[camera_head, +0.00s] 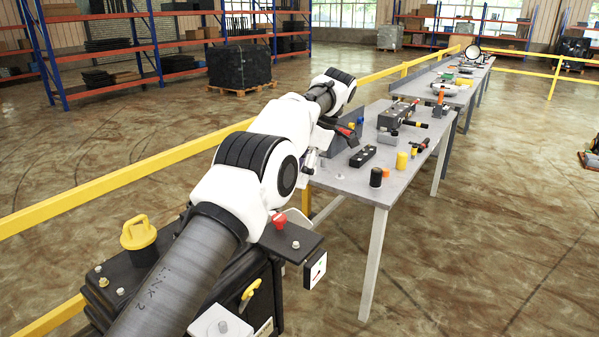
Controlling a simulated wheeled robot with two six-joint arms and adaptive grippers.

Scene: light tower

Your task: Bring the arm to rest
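My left arm comes in from the lower left and reaches out over the near end of a grey table (337,183). Its white wrist joints hang above the table's left edge. My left gripper is mostly hidden behind the arm links, so its fingers cannot be made out. My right gripper is not in view. Below the arm stands a dark cabinet (262,294) with a yellow ring-topped part (138,232), a red knob (279,220), a yellow handle (250,294) and a small white plate (315,270). The arm covers much of the cabinet's top.
The table holds a black strip with buttons (363,156), a dark cylinder (376,177), yellow cylinders (401,160) and a grey box (396,116). A second table (449,95) stands behind. A yellow rail (110,178) runs left of the arm. Floor at right is clear.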

